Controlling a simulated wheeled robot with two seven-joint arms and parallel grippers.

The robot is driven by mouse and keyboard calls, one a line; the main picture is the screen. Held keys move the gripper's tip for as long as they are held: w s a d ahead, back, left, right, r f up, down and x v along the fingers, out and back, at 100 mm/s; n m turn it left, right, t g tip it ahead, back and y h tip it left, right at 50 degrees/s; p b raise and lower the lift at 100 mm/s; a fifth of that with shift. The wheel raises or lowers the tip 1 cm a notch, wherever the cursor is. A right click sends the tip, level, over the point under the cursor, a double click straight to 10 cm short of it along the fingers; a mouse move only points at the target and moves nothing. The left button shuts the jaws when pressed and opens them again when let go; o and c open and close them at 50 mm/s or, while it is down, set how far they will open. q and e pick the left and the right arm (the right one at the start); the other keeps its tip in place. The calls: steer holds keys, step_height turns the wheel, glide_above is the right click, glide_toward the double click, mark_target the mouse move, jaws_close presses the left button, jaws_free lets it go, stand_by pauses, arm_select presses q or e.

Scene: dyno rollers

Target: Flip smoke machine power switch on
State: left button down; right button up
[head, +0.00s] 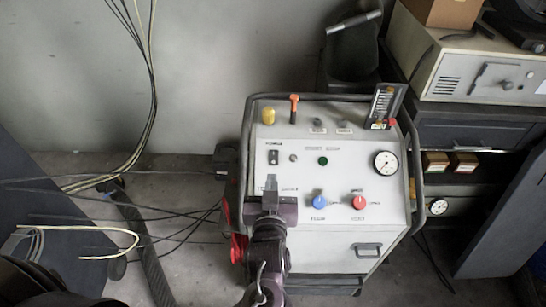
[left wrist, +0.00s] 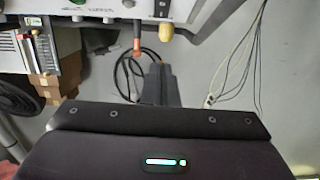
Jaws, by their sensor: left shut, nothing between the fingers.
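The smoke machine (head: 330,235) is a white box with a sloped control panel in a dark tube frame. Its power switch (head: 272,157) is a small black rocker at the panel's upper left, under a printed label. I cannot tell which way the rocker is set. My left gripper (head: 270,188) is shut and empty, in front of the panel a little below the switch in the picture. In the left wrist view the shut fingers (left wrist: 158,72) point toward the panel edge, and the black switch (left wrist: 162,8) shows at the top, apart from them. My right gripper is not in view.
The panel also carries a green lamp (head: 323,161), a blue knob (head: 319,201), a red knob (head: 359,202), a gauge (head: 386,163), a yellow knob (head: 268,116) and an orange-topped lever (head: 294,107). Cables (head: 150,90) hang at left. A dark cabinet (head: 465,130) stands at right.

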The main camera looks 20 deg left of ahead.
arm_select(q)
steer(key=p, duration=0.2)
glide_above(273, 154)
steer(key=f+v, duration=0.1)
steer(key=v, duration=0.4)
steer(key=shift+w+f, duration=0.2)
steer(key=shift+f, duration=0.3)
steer(key=shift+w+a+f+p, duration=0.15)
steer(key=shift+w+f, duration=0.1)
steer(key=shift+f, duration=0.3)
steer(key=shift+w+f+p, duration=0.15)
steer(key=shift+w+f, duration=0.1)
steer(key=shift+f, duration=0.35)
steer(key=shift+w+a+f, duration=0.1)
steer(key=shift+w+f, duration=0.25)
steer(key=shift+f, duration=0.2)
